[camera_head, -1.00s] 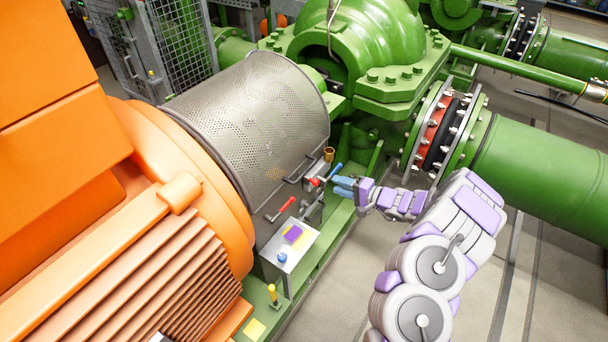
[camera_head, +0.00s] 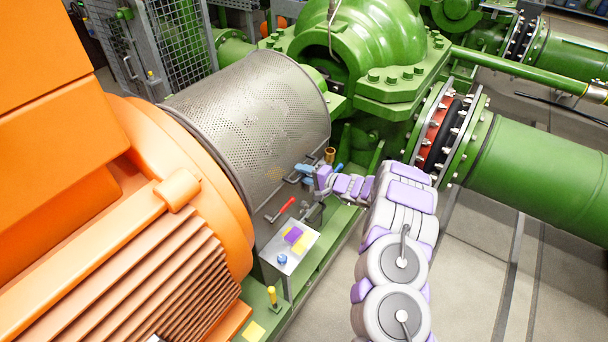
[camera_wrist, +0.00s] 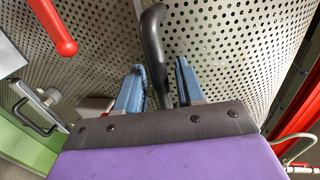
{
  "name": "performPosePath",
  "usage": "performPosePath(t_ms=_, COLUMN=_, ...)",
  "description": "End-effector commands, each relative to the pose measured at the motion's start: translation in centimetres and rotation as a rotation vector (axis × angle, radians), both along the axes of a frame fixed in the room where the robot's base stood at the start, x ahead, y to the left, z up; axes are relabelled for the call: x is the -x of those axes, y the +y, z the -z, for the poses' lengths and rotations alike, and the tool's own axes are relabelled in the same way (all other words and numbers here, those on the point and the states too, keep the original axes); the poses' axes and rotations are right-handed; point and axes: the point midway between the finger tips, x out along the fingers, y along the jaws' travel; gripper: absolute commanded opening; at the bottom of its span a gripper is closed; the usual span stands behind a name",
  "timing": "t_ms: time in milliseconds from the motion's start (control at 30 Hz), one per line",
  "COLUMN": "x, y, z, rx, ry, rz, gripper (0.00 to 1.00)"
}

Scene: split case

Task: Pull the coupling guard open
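The coupling guard (camera_head: 250,120) is a grey perforated metal cylinder cover between the orange motor and the green pump. It is in its place over the coupling. A dark bar handle (camera_wrist: 154,50) stands out from its mesh in the wrist view. My gripper (camera_head: 304,170) is at the guard's lower right side. In the wrist view its two blue fingers (camera_wrist: 160,85) are apart, with the handle between them and a gap visible on both sides. A red-gripped lever (camera_head: 281,209) is on the guard's lower edge, and it shows at upper left in the wrist view (camera_wrist: 52,27).
A small grey box (camera_head: 290,246) with purple and yellow patches and a blue knob stands below the guard. A yellow-topped post (camera_head: 272,294) is on the green base. A flanged green pipe (camera_head: 540,180) lies to the right. Floor beside the base is clear.

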Motion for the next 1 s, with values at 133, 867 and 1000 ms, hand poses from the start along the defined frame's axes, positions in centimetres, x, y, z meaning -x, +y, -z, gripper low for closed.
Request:
performPosePath(t_ms=133, x=-0.03, y=0.02, z=0.01, rx=0.0, ry=0.0, rz=0.0, gripper=0.38)
performPosePath(t_ms=867, x=0.01, y=-0.04, z=0.17, rx=0.002, ry=0.003, rz=0.0, gripper=0.0)
performPosePath(t_ms=1000, x=0.02, y=-0.05, z=0.19, rx=0.003, ry=0.003, rz=0.0, gripper=0.0)
